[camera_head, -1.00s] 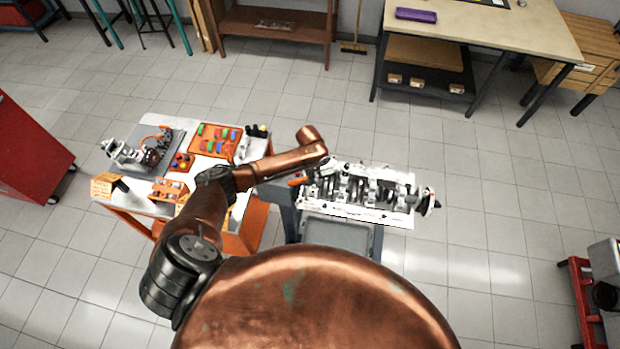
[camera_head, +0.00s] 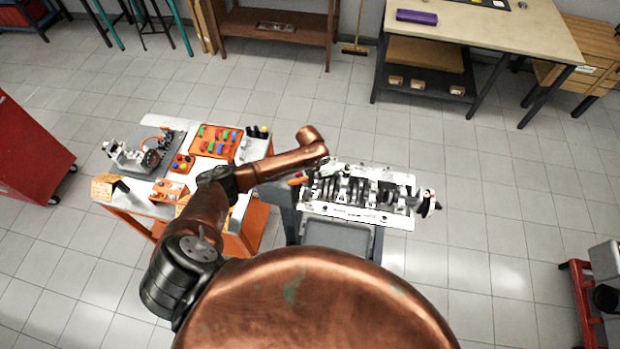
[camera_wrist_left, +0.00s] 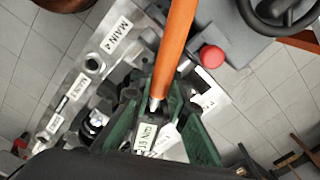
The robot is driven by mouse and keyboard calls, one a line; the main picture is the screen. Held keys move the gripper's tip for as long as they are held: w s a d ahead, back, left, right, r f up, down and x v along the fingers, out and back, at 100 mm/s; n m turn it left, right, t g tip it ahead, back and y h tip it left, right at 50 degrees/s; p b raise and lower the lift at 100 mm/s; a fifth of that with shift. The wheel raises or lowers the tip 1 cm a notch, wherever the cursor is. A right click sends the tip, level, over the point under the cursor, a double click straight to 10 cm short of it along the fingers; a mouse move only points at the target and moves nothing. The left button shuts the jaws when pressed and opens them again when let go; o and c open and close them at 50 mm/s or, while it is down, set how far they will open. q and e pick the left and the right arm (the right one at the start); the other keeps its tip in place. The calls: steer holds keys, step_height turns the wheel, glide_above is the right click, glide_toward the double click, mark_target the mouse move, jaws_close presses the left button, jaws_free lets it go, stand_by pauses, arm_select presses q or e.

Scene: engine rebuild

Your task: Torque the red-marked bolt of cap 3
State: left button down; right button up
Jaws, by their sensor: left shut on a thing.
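The engine block (camera_head: 390,218) is a pale block with dark crankshaft parts and bearing caps along its top. Its face with a "MAIN 4" label (camera_wrist_left: 117,35) shows in the left wrist view. My left gripper (camera_head: 317,174) is at the left end of the block. Its green fingers (camera_wrist_left: 160,125) are shut on an orange-handled tool (camera_wrist_left: 173,45), whose metal shank runs between them. The orange handle also shows in the head view (camera_head: 297,181). I cannot make out cap 3 or a red-marked bolt. The tool's working end is hidden. My right gripper is not in view.
A cart (camera_head: 133,202) left of the block carries an orange tray (camera_head: 216,140), small coloured parts and a small machine. A grey tray (camera_head: 340,236) lies in front of the block. A red button (camera_wrist_left: 212,56) is near the tool.

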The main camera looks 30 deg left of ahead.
arm_select(q)
steer(key=shift+w+a+m+b, duration=0.3)
steer(key=shift+w+a+m, duration=0.2)
steer(key=shift+w+a, duration=0.2)
stand_by(2.0)
steer(key=shift+w+a+m+b, duration=0.45)
steer(key=shift+w+m+b, duration=0.05)
steer(key=shift+w+m, duration=0.15)
stand_by(1.6)
steer(key=shift+w, duration=0.1)
stand_by(1.5)
steer(key=shift+s+d+r+n+p, duration=0.15)
steer(key=shift+s+d+n+p, duration=0.15)
steer(key=shift+p, duration=0.5)
steer(key=shift+s+d+n+p, duration=0.45)
steer(key=shift+s+p, duration=0.05)
steer(key=shift+p, duration=0.2)
